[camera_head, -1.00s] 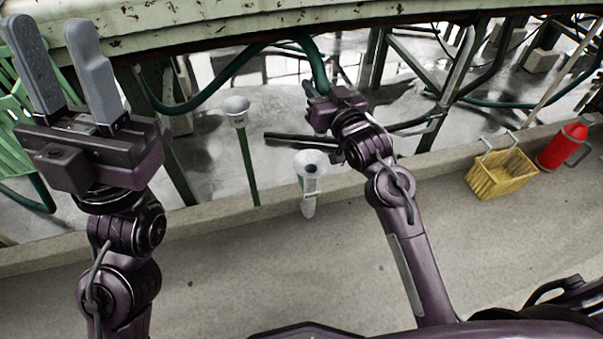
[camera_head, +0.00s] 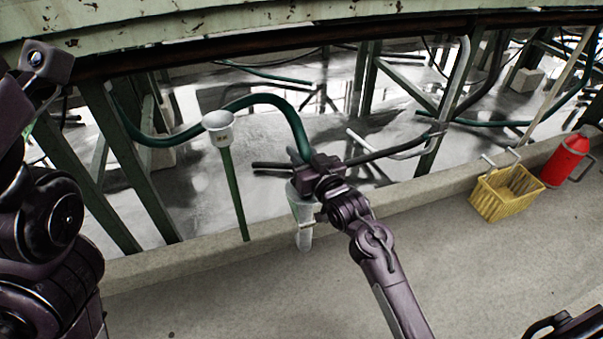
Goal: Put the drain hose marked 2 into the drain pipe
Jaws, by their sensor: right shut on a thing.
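The green drain hose (camera_head: 250,101) arches from the upper left and bends down to my right gripper (camera_head: 303,169), which is shut on it near its lower end. No number can be read on the hose. A pale drain pipe (camera_head: 303,232) stands upright by the ledge, directly below the right gripper. The gripper hides much of the pipe's mouth and the hose's end, so I cannot tell whether the end is inside. My left arm shows at the left edge, but its fingertips are out of view.
A yellow basket (camera_head: 503,194) and a red can (camera_head: 566,160) stand on the floor to the right. A worn green basin edge (camera_head: 200,35) crosses the top.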

